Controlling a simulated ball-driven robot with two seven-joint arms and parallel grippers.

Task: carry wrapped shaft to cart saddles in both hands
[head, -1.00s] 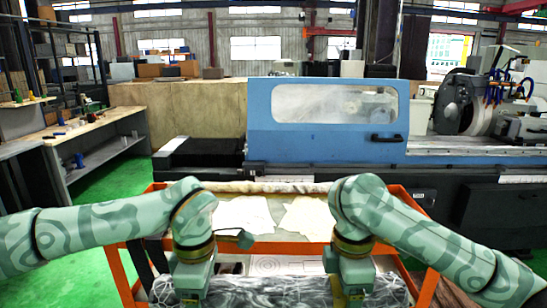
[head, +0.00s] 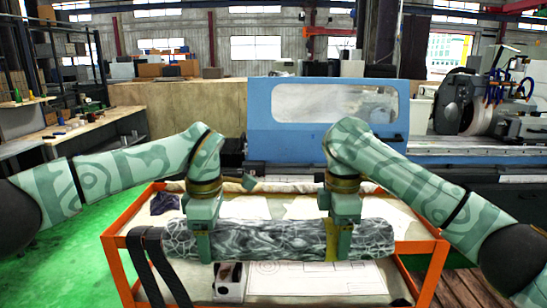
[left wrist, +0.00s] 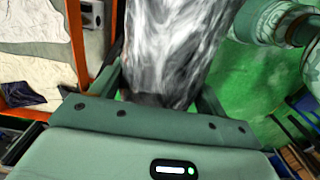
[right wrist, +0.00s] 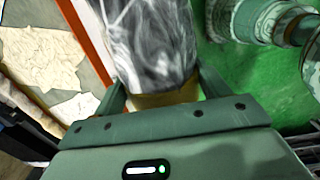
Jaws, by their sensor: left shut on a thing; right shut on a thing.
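The wrapped shaft (head: 270,240), in cloudy grey-and-white film, lies level across the head view in front of or above the orange cart (head: 440,255). My left gripper (head: 203,245) is shut around it near its left end. My right gripper (head: 341,240) is shut around it nearer its right end, beside a yellow band (head: 331,240). Both wrist views show the film-covered shaft, in the left wrist view (left wrist: 178,45) and the right wrist view (right wrist: 150,40), between the fingers. I cannot make out the cart saddles.
Crumpled pale paper (head: 295,207) lies on the cart. A drawing sheet (head: 320,278) and a small white box (head: 229,282) show below the shaft. Black straps (head: 165,270) hang at the cart's left. The blue-doored grinder (head: 260,110) stands behind; green floor (head: 85,240) is clear at left.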

